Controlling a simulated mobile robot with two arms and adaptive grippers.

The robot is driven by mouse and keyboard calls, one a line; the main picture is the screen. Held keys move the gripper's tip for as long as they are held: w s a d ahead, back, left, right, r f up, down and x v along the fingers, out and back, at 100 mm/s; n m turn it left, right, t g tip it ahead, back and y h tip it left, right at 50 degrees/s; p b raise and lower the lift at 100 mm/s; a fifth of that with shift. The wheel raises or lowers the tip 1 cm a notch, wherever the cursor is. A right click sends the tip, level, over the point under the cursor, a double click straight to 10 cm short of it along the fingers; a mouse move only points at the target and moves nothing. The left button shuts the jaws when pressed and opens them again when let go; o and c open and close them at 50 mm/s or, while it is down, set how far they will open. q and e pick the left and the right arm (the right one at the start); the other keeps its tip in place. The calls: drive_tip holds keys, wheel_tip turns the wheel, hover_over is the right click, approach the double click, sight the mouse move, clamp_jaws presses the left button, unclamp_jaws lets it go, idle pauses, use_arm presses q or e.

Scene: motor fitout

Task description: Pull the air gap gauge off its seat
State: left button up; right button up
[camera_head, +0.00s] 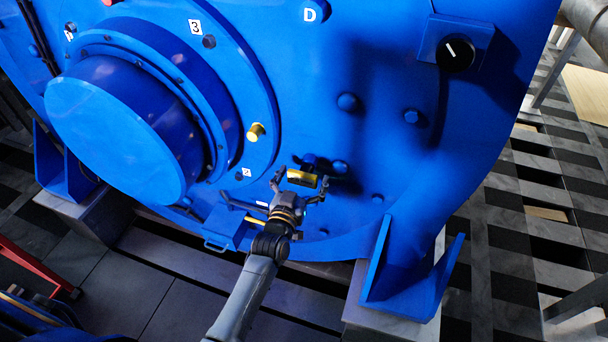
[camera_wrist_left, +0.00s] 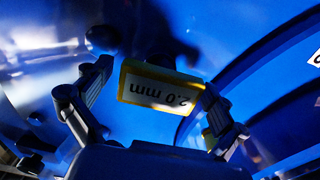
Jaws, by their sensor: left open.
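The air gap gauge is a yellow-edged block (camera_head: 302,178) low on the face of the big blue motor housing (camera_head: 385,130). In the left wrist view the gauge (camera_wrist_left: 160,88) shows a pale label reading "2.0 mm", upside down. My left gripper (camera_head: 301,185) is open around the gauge, one finger on each side. In the left wrist view the left finger (camera_wrist_left: 92,85) is close to the gauge's left edge and the right finger (camera_wrist_left: 217,112) to its right edge; I cannot tell whether they touch it. The gauge's seat is mostly hidden behind it. My right gripper is not in view.
A large blue round cover (camera_head: 120,130) juts out at the left. A brass fitting (camera_head: 255,132) and several bolt heads stick out nearby. A black knob (camera_head: 455,53) is at the upper right. A blue foot bracket (camera_head: 410,275) stands right of my left arm.

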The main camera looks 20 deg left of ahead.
sight(301, 181)
use_arm(q)
drive_tip(key=c, duration=1.7)
drive_tip(key=shift+s+a+p, duration=0.1)
drive_tip(key=shift+s+p, duration=1.4)
drive_tip(key=shift+s, duration=1.45)
drive_tip(key=shift+c, duration=0.2)
drive_tip(key=shift+s+p, duration=0.4)
drive_tip(key=shift+s, duration=0.25)
drive_tip(key=s+p, duration=0.6)
drive_tip(key=s, duration=1.4)
drive_tip(key=shift+s+a, duration=0.35)
drive_tip(key=shift+s, duration=0.05)
